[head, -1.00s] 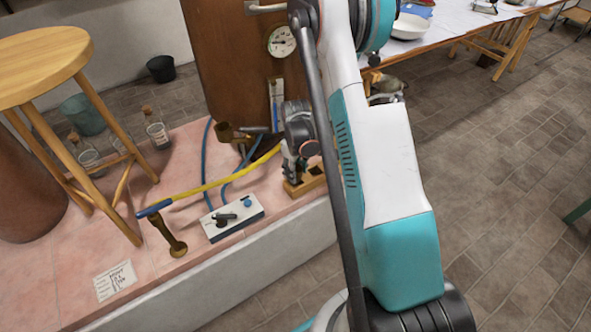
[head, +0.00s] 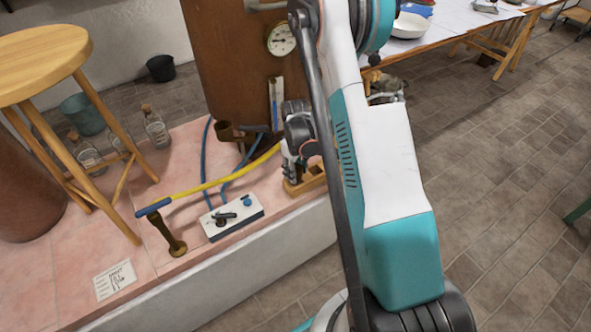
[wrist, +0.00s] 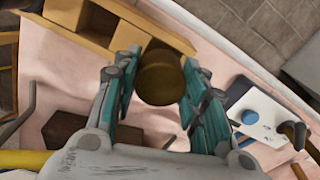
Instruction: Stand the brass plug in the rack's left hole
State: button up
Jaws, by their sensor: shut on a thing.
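The brass plug (wrist: 160,80) is a dull brass cylinder between the fingers of my gripper (wrist: 160,108) in the wrist view. My gripper is shut on it. The wooden rack (wrist: 128,38) has square openings and lies at the upper left of that view, close to the plug. I cannot tell whether the plug touches the rack or is over a hole. In the head view my gripper (head: 290,168) is at the rack (head: 312,180), partly hidden by my arm. The plug cannot be made out there.
A grey box with a blue knob (head: 232,216) stands left of the rack. The pink tiled ledge's front edge is close to the rack.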

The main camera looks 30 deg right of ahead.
jog(key=shift+f+b, duration=0.8)
jog(key=shift+f, duration=0.6)
dwell(2.9)
jog(key=o, duration=1.2)
jog(key=shift+o, duration=0.2)
jog(key=shift+r, duration=0.2)
jog(key=shift+r+p, duration=1.75)
jog(key=shift+r, duration=1.6)
